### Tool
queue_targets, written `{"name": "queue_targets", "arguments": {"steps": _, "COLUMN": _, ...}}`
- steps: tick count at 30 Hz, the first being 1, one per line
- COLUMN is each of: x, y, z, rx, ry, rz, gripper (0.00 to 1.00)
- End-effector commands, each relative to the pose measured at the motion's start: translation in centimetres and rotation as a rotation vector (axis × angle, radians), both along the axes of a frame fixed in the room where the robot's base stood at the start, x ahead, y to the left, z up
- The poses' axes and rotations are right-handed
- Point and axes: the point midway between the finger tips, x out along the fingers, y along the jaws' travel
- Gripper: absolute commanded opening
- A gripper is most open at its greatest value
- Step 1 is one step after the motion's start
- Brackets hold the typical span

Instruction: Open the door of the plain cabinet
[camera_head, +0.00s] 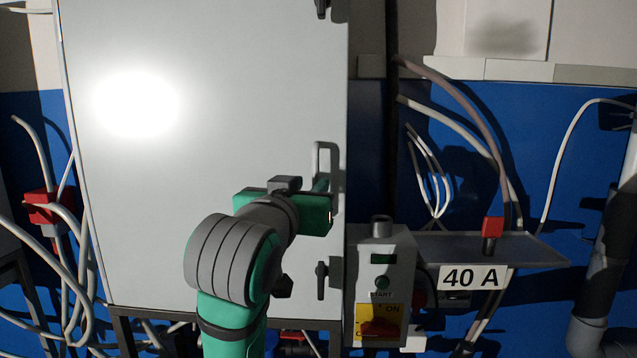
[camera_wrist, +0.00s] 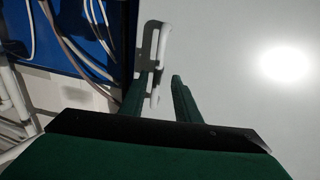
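The plain cabinet is a tall grey box whose door (camera_head: 200,170) appears closed in the head view. Its upright handle (camera_head: 322,155) is on the door's right side, its lower part hidden by my gripper. My green gripper (camera_head: 322,187) is at the handle. In the wrist view the pale handle (camera_wrist: 163,48) reaches down between the two fingers of my gripper (camera_wrist: 158,85). The fingers are apart, with gaps showing beside the handle, and do not visibly clamp it. The door also fills the right of the wrist view (camera_wrist: 240,95).
Black latches sit above (camera_head: 322,8) and below (camera_head: 321,280) the handle. Right of the cabinet are a grey START switch box (camera_head: 378,262) and a shelf (camera_head: 535,250) with a "40 A" sign (camera_head: 472,278) and red-topped block (camera_head: 492,230). Loose cables (camera_head: 460,110) hang on the blue wall.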

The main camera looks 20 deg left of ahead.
Motion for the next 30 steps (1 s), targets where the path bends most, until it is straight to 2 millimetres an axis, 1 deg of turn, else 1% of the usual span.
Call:
{"name": "queue_targets", "arguments": {"steps": 1, "x": 0.9, "y": -0.1, "z": -0.1, "rx": 0.000, "ry": 0.003, "rz": -0.003, "gripper": 0.29}}
{"name": "queue_targets", "arguments": {"steps": 3, "x": 1.9, "y": -0.2, "z": -0.1, "rx": 0.000, "ry": 0.002, "rz": -0.005, "gripper": 0.29}}
{"name": "queue_targets", "arguments": {"steps": 7, "x": 3.1, "y": -0.3, "z": -0.1, "rx": 0.000, "ry": 0.002, "rz": -0.007, "gripper": 0.29}}
{"name": "queue_targets", "arguments": {"steps": 12, "x": 3.7, "y": -0.2, "z": 0.0, "rx": 0.000, "ry": 0.000, "rz": -0.007, "gripper": 0.29}}
{"name": "queue_targets", "arguments": {"steps": 19, "x": 3.7, "y": -0.1, "z": 0.0, "rx": 0.000, "ry": 0.000, "rz": -0.006, "gripper": 0.29}}
{"name": "queue_targets", "arguments": {"steps": 20, "x": 3.7, "y": -0.1, "z": 0.0, "rx": 0.001, "ry": -0.001, "rz": -0.005, "gripper": 0.24}}
{"name": "queue_targets", "arguments": {"steps": 21, "x": 3.7, "y": -0.1, "z": 0.0, "rx": 0.001, "ry": -0.001, "rz": -0.005, "gripper": 0.14}}
{"name": "queue_targets", "arguments": {"steps": 23, "x": 3.7, "y": -0.1, "z": 0.0, "rx": 0.001, "ry": -0.001, "rz": -0.006, "gripper": 0.00}}
{"name": "queue_targets", "arguments": {"steps": 28, "x": 3.6, "y": 0.2, "z": 0.0, "rx": 0.002, "ry": 0.000, "rz": -0.003, "gripper": 0.00}}
{"name": "queue_targets", "arguments": {"steps": 29, "x": 3.7, "y": -1.3, "z": 0.0, "rx": 0.004, "ry": 0.000, "rz": -0.011, "gripper": 0.00}}
{"name": "queue_targets", "arguments": {"steps": 30, "x": 3.6, "y": -0.7, "z": -0.1, "rx": 0.003, "ry": 0.001, "rz": -0.007, "gripper": 0.00}}
